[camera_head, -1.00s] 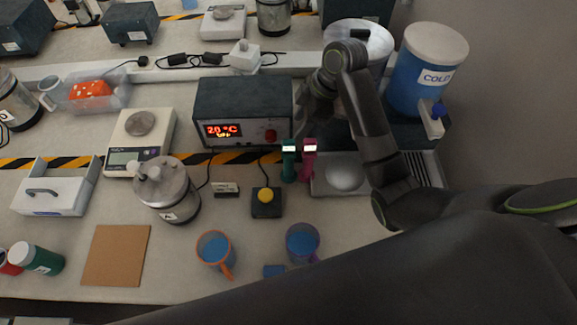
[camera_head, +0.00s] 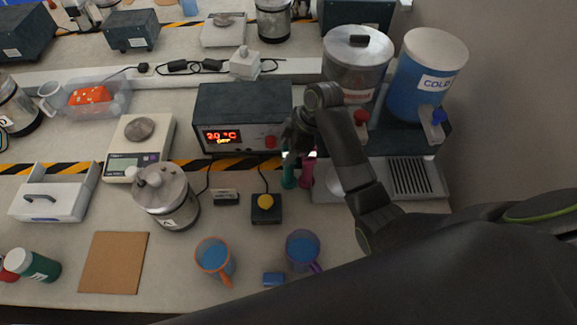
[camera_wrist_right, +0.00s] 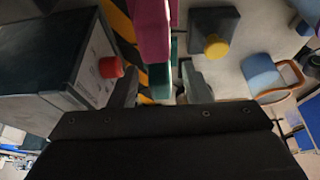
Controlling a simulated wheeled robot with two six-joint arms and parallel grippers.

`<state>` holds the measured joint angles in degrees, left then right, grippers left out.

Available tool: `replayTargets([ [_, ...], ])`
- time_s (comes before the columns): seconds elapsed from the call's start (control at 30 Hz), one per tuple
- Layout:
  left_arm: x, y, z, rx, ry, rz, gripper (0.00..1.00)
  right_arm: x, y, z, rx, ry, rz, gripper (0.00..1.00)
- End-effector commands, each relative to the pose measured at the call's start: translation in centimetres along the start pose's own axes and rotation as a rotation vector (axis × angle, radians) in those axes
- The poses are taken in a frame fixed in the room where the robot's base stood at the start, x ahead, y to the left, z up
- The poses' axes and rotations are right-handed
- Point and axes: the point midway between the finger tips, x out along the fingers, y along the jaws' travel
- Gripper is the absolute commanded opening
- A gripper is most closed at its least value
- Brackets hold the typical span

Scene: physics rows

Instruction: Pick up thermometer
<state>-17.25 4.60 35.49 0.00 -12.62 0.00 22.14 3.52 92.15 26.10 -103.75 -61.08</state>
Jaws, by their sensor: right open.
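Two upright handheld devices with lit screens, which look like thermometers, stand side by side in front of the control box: a green one (camera_head: 288,178) and a pink one (camera_head: 306,176). My right gripper (camera_head: 296,150) is above and behind them and hides their tops in the head view. In the right wrist view the gripper (camera_wrist_right: 158,78) is open, with the green device (camera_wrist_right: 160,80) in the gap between its fingers. I cannot tell whether they touch it. The pink device (camera_wrist_right: 151,30) is just beyond. My left gripper is out of view.
The control box (camera_head: 240,105) with a red display stands close behind. A yellow-button box (camera_head: 265,210), an orange mug (camera_head: 215,257) and a purple mug (camera_head: 301,248) are in front. The red-labelled dispenser (camera_head: 352,75) and blue cold dispenser (camera_head: 425,70) are right.

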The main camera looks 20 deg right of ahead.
Motion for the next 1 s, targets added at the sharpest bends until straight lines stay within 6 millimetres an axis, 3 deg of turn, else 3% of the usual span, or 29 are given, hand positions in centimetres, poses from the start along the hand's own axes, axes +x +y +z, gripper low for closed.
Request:
replayTargets([
  [0.07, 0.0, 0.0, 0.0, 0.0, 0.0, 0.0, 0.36, 0.0, 0.0, 0.0, 0.0, 0.0, 0.0, 0.42],
  [0.4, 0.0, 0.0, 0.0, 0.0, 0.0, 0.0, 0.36, 0.0, 0.0, 0.0, 0.0, 0.0, 0.0, 0.0],
  [0.77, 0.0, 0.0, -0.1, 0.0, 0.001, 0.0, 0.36, -0.1, 0.0, 0.0, 0.0, 0.0, 0.0, 0.0],
  [1.0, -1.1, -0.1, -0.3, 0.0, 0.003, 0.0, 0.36, -1.1, 0.3, -0.5, 0.003, 0.0, 0.001, 0.0],
])
